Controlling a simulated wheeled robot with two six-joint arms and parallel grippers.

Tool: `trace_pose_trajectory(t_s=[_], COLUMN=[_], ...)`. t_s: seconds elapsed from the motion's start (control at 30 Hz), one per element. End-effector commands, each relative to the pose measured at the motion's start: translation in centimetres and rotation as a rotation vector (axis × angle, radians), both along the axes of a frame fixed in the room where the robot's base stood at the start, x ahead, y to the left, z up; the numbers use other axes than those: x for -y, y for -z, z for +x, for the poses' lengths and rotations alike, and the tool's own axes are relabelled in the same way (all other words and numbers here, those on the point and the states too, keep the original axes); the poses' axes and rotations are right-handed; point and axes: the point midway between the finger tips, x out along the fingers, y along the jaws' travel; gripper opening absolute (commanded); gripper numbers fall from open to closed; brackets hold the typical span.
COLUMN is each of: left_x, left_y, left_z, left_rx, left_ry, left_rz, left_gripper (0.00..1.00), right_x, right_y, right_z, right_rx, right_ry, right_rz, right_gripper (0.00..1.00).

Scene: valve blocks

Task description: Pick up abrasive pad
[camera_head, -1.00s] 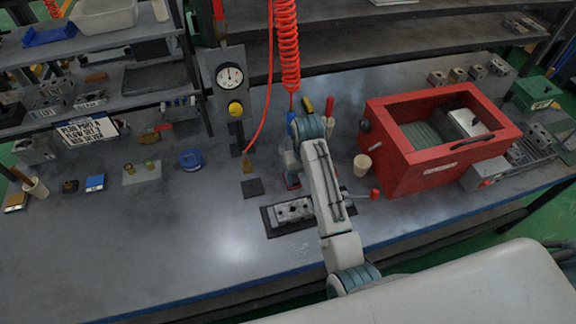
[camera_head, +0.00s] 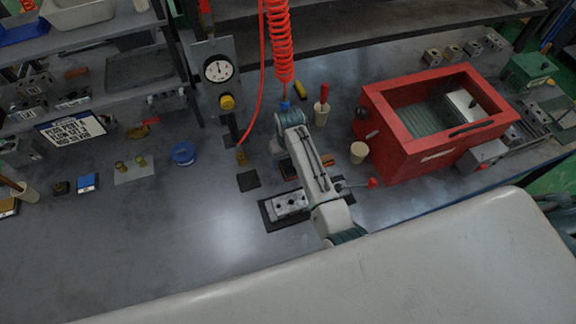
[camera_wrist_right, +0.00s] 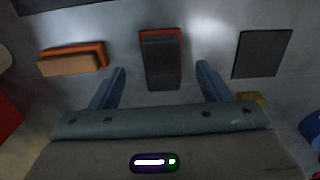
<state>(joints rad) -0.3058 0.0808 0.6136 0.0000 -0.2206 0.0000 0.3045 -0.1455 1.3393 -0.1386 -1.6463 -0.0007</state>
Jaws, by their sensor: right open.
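A dark grey, oblong pad with a red edge, which looks like the abrasive pad (camera_wrist_right: 160,62), lies flat on the bench in the right wrist view. It sits between the spread fingers of my right gripper (camera_wrist_right: 161,78), with clear gaps on both sides. The gripper is open and empty. In the head view the pad (camera_head: 288,169) is partly hidden by my right arm, and the fingertips are hidden too. My left gripper is not in view.
An orange-brown block (camera_wrist_right: 72,60) and a dark square plate (camera_wrist_right: 262,54) flank the pad. A metal valve block (camera_head: 290,203) lies on a dark mat near it.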

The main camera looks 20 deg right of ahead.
Motion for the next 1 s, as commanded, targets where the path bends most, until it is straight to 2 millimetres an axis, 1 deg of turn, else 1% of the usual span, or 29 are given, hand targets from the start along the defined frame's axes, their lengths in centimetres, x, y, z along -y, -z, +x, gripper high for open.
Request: trace_pose_trajectory(t_s=[0.03, 0.1, 0.2, 0.33, 0.57, 0.67, 0.8, 0.83, 1.0], left_x=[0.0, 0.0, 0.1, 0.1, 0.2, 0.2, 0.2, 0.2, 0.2], left_y=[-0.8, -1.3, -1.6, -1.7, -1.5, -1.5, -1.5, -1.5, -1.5], left_z=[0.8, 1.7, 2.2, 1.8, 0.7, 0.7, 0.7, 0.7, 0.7], left_rx=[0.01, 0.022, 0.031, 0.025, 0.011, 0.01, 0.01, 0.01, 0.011], left_ry=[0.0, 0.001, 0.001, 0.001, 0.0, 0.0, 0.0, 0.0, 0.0], left_rz=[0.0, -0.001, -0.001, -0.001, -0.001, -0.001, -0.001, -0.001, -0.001], left_gripper=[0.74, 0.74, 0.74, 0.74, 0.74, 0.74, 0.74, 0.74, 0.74], right_x=[-0.1, -0.3, -0.3, -0.3, -0.3, -0.3, -0.3, -0.3, -0.3], right_y=[0.2, 1.0, 2.4, 3.2, 3.4, 3.4, 3.4, 3.4, 3.4], right_z=[0.1, 0.2, 0.2, 0.3, 0.3, 0.3, 0.3, 0.3, 0.3], right_rx=[-0.004, -0.002, -0.003, -0.001, 0.001, 0.001, 0.0, 0.0, 0.0], right_ry=[0.0, 0.0, 0.0, 0.0, 0.0, 0.0, 0.0, 0.0, 0.0], right_rz=[0.0, 0.0, -0.001, -0.001, -0.001, -0.001, -0.001, -0.001, 0.0], right_gripper=[0.71, 0.71, 0.71, 0.71, 0.71, 0.53, 0.26, 0.22, 0.22])
